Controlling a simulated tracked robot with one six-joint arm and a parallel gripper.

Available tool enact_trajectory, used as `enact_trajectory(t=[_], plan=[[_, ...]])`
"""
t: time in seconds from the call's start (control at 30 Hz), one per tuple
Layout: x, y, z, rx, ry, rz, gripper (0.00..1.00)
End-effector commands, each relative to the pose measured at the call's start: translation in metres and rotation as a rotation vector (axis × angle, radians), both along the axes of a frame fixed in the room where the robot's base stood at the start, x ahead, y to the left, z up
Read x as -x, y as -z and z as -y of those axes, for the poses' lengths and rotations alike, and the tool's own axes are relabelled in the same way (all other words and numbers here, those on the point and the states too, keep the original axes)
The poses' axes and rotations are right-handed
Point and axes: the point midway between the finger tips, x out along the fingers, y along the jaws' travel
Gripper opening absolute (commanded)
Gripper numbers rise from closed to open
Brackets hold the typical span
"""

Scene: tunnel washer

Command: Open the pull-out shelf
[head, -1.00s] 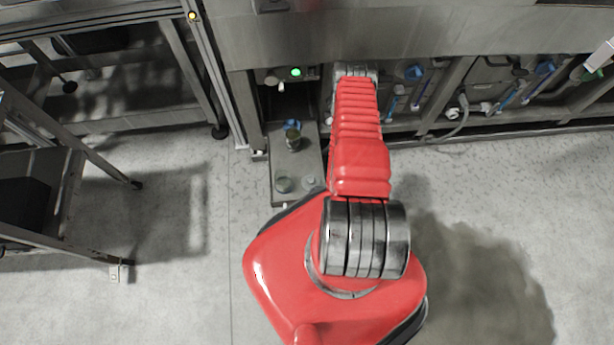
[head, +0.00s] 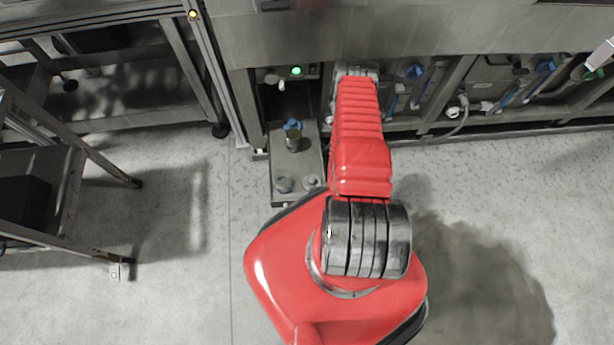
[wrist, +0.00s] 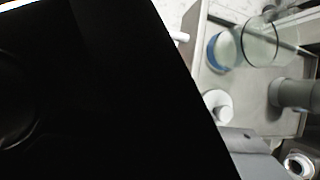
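The pull-out shelf (head: 308,150) is a grey metal tray in the head view. It juts out from under the machine over the floor, left of my arm. A blue-topped glass container (head: 292,132) stands on it, with two small round fittings near its front edge. The shelf surface (wrist: 245,95) also shows in the wrist view, tilted, with the blue-rimmed container (wrist: 224,50), a white knob and a grey cylinder.
A green-lit control (head: 296,71) sits above the shelf's inner end. Right of my arm are bays with blue-handled valves (head: 414,71) and a cable. A metal rack (head: 65,165) stands at the left.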

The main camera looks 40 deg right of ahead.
Motion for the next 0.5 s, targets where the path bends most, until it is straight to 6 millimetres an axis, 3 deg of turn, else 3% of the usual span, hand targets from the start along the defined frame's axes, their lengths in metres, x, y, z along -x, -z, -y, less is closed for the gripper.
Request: enact_trajectory(t=[0.27, 0.5], plan=[[0.005, -0.016, 0.004, 0.000, 0.000, 0.001, 0.31], [0.016, -0.046, 0.013, 0.001, 0.002, 0.000, 0.31]])
